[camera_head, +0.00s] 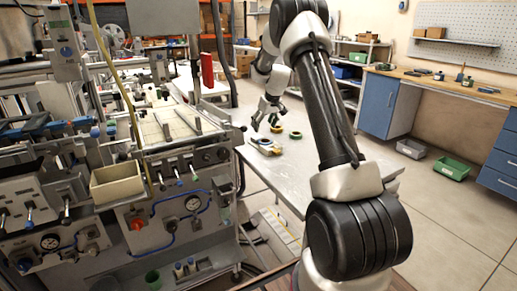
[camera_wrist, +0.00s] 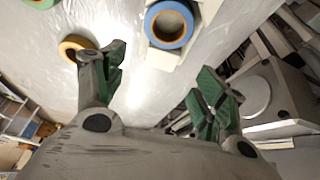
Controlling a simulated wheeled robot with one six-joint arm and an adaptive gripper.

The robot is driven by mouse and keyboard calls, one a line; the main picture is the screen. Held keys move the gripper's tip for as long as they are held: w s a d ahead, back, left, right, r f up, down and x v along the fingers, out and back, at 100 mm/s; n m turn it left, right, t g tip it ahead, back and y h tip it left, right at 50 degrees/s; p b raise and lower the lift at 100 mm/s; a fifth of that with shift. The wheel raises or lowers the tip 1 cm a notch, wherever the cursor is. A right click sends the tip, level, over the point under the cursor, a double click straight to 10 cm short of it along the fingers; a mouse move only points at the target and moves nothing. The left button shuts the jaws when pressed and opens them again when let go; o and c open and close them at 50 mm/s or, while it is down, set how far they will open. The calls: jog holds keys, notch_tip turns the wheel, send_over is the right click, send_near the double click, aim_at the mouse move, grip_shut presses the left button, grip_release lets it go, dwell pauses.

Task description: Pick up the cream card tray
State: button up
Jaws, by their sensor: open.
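The cream card tray (camera_head: 270,151) lies on the grey table (camera_head: 330,166) in the head view, beneath and slightly beyond my gripper's reach. In the wrist view the cream tray (camera_wrist: 157,57) shows at the top, cut off by the frame edge. A blue tape reel (camera_wrist: 153,28) with a tan core sits on it and covers part of it. My gripper (camera_wrist: 163,82) is open, with its green-padded fingers wide apart and nothing between them. In the head view my gripper (camera_head: 264,122) hangs above the table close to the tray, not visibly touching it.
A yellow reel (camera_wrist: 68,48) and a green reel (camera_wrist: 38,3) lie left of the tray in the wrist view. The machine (camera_head: 190,160) borders the table on the left. The table's near right part is clear. A red block (camera_head: 207,70) stands behind.

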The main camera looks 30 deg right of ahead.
aim_at(259, 137)
jog(key=shift+w+a+f, duration=0.2)
jog(key=shift+f, duration=0.15)
jog(key=x, duration=0.7)
jog(key=shift+s, duration=0.15)
jog(key=c, duration=1.2)
